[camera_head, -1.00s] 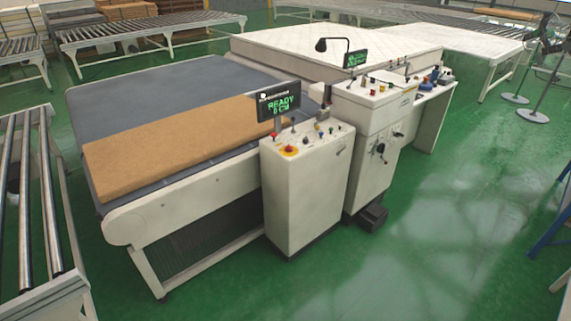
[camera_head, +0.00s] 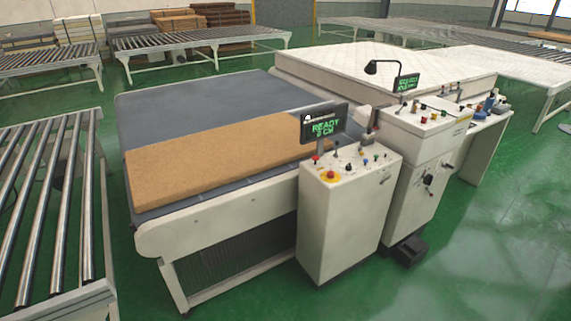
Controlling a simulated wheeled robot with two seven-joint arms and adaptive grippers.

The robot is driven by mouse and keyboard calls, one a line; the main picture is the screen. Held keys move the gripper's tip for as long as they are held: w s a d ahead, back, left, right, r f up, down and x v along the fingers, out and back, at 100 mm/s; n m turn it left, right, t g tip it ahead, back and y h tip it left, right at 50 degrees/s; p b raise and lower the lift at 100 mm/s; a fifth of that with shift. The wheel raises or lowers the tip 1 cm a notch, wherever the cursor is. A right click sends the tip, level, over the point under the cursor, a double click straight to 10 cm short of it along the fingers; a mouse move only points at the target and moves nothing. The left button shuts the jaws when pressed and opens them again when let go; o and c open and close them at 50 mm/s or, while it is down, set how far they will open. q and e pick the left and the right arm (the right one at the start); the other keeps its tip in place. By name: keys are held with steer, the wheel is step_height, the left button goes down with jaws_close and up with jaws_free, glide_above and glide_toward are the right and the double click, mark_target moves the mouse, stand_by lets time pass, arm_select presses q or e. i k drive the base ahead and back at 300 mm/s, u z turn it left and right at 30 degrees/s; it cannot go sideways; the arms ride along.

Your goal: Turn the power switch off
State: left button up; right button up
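A white control cabinet (camera_head: 345,225) stands at the near side of the machine, right of the picture's middle. Its sloped top panel carries a red emergency-type button on a yellow ring (camera_head: 331,175) and several small knobs and levers. A dark display (camera_head: 324,124) above it reads "READY" in green. I cannot tell which control is the power switch. Neither of my grippers is in view.
A brown foam slab (camera_head: 215,155) lies on the machine's grey bed (camera_head: 190,95). A white mattress (camera_head: 380,65) lies behind. Roller conveyors (camera_head: 50,190) stand at the left and the back. Green floor (camera_head: 490,240) is clear at the right. A black pedal box (camera_head: 408,250) sits by the cabinets.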

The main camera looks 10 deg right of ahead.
mark_target(330, 175)
steer(key=u, duration=0.2)
steer(key=i, duration=1.35)
steer(key=z, duration=0.65)
